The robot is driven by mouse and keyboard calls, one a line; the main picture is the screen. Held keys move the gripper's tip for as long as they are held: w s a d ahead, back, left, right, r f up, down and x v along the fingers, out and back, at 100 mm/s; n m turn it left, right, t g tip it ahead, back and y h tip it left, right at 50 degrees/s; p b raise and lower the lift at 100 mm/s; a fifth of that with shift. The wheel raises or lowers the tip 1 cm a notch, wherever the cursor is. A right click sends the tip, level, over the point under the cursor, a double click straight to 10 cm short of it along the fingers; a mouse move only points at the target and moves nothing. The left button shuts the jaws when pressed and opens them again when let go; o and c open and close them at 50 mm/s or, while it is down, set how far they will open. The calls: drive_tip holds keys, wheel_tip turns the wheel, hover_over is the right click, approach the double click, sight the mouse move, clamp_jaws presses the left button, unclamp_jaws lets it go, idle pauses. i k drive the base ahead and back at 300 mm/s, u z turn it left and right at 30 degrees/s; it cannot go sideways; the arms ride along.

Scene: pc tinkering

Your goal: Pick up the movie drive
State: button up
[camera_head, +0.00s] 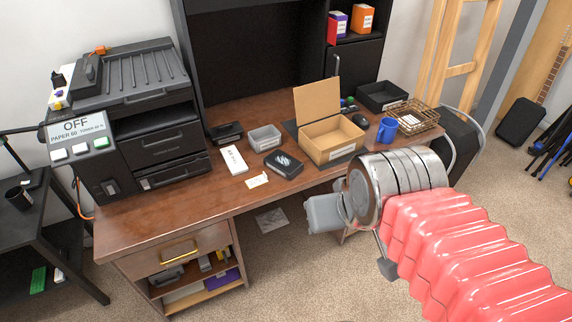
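A small black box-shaped drive with a white mark on top (284,164) lies flat on the brown desk (200,203), near the front middle. It may be the movie drive; its label is too small to read. My arm reaches in from the lower right with a red ribbed sleeve and a metal end. My gripper (345,225) is in front of the desk's edge, to the right of and lower in the picture than the drive, apart from it. Its fingers are mostly hidden by the metal end, so I cannot tell whether they are open.
An open cardboard box (331,138) stands right of the drive. A grey bin (264,138), a white device (233,160) and a small card (257,181) lie nearby. A printer (135,115) stands at left, a blue mug (387,130) at right. The desk's left front is clear.

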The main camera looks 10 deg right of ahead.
sight(288, 167)
drive_tip(key=u, duration=0.05)
drive_tip(key=i, duration=1)
drive_tip(key=u, duration=2.15)
drive_tip(key=k, duration=0.75)
